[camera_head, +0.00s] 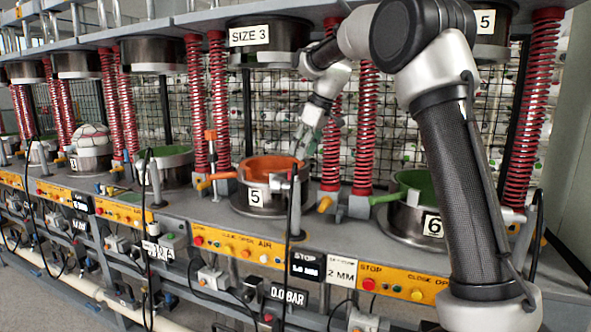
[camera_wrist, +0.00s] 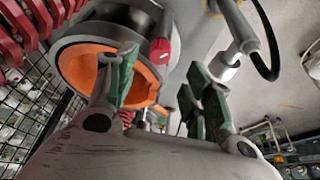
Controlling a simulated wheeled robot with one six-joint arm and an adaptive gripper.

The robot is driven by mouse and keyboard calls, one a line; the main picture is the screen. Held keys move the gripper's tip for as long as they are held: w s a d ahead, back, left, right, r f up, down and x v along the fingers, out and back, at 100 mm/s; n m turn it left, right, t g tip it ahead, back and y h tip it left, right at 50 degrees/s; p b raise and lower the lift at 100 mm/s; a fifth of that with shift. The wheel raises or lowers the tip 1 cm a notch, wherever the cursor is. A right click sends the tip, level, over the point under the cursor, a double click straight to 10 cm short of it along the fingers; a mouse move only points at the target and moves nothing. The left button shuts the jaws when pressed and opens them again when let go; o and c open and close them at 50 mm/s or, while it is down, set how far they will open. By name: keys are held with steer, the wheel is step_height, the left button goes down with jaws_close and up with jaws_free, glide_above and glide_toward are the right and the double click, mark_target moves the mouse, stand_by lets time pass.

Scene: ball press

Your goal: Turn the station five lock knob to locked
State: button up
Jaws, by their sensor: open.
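The station five mold (camera_head: 262,210) is a grey metal pot with a "5" label and an orange inside, below the "SIZE 3" upper mold (camera_head: 268,57). My gripper (camera_head: 304,146) is just above the right rear part of its rim, fingers pointing down. In the wrist view the orange mold (camera_wrist: 85,62) lies beyond the fingers. A red knob with a white mark (camera_wrist: 160,51) sits at its rim, which I take for the lock knob; its setting is unclear. My gripper (camera_wrist: 163,88) is open and empty there, and the knob appears between its green-padded fingers, apart from them.
A grey post with a black hose (camera_head: 292,195) stands in front of station five. Red springs (camera_head: 362,130) rise behind the mold. The station six mold (camera_head: 405,212) is to the right. A yellow button panel (camera_head: 240,248) runs along the front edge.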

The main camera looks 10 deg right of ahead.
mark_target(294, 171)
steer(key=x, duration=0.7)
steer(key=shift+a+f, duration=0.1)
steer(key=shift+f, duration=0.15)
steer(key=shift+c, duration=0.4)
steer(key=c, duration=0.9)
